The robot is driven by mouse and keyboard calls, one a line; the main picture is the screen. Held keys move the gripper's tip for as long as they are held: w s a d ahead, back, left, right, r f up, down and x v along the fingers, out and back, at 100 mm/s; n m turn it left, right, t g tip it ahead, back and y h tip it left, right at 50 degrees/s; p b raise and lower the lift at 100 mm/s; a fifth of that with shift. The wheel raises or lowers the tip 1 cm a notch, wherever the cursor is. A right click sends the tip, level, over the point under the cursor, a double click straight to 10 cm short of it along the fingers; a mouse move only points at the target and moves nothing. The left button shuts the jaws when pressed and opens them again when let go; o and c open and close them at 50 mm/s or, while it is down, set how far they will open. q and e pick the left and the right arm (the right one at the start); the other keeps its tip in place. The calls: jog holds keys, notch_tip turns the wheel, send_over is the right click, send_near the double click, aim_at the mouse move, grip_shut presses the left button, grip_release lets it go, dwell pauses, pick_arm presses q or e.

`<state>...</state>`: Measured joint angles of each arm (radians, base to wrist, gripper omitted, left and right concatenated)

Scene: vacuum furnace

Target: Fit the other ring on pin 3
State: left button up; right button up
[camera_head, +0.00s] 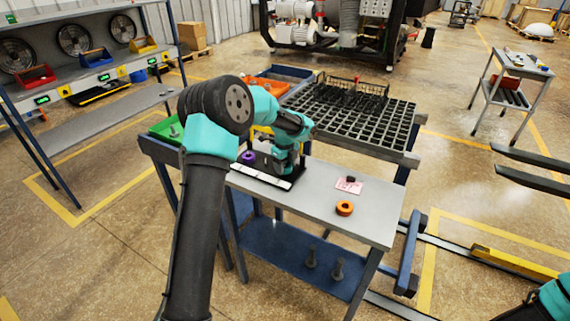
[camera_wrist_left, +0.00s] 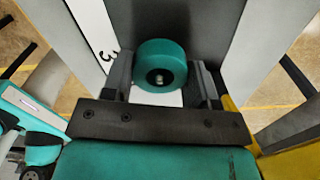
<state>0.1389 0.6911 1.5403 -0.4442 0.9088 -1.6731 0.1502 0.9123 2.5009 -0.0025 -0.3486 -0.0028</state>
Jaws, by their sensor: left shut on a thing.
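My left gripper (camera_head: 281,168) is over the dark pin board (camera_head: 264,178) on the workbench. In the left wrist view its two fingers are shut on a teal ring (camera_wrist_left: 160,58), one finger on each side. A small light spot shows in the ring's dark hole; I cannot tell whether the ring is around a pin. A printed number on the board's white strip (camera_wrist_left: 93,28) shows beside it. A purple ring (camera_head: 248,157) is at the board's left end. An orange ring (camera_head: 344,208) lies on the bench top. My right gripper is out of view.
A pink card (camera_head: 349,186) with a small dark object lies on the bench (camera_head: 375,222). A black grid tray (camera_head: 350,115) stands behind, with a green bin (camera_head: 167,130) at the left. Two dark fork bars (camera_head: 540,170) stick in from the right.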

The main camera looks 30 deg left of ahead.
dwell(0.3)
pick_arm(q)
jog(key=o, duration=1.1)
jog(key=shift+o, duration=0.2)
notch_tip(320, 180, up, 17)
jog(key=shift+r, duration=0.2)
dwell(0.6)
